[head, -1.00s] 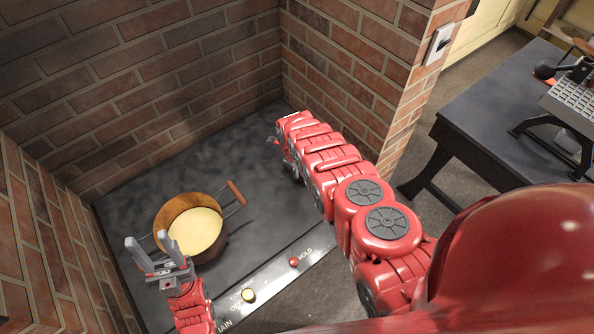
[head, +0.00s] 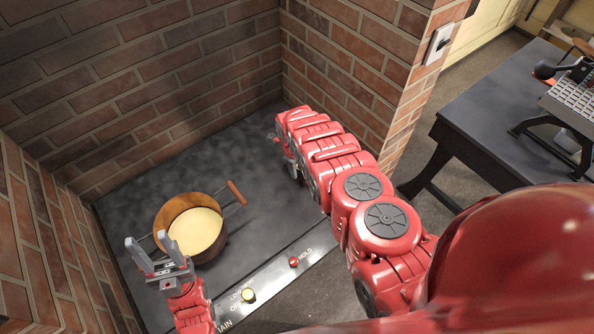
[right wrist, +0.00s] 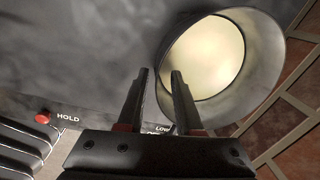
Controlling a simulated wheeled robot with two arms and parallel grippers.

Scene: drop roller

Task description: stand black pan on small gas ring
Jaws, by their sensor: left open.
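A round pan (head: 219,248) stands upright on the dark slab at left in the head view. Its wall looks brown, not black, its inside is cream, and a wire handle with a wooden grip (head: 236,192) reaches to its upper right. The pan (right wrist: 246,72) also shows at upper right in the right wrist view. I cannot make out a gas ring. My left gripper (head: 147,243) is open and empty at the pan's lower left; I cannot tell whether it touches.
Brick walls (head: 150,90) enclose the slab (head: 130,190) at the back and left. A front strip carries a yellow knob (head: 249,295) and a red HOLD button (head: 294,261). Bare slab lies behind the pan. A dark table (head: 490,125) stands at right.

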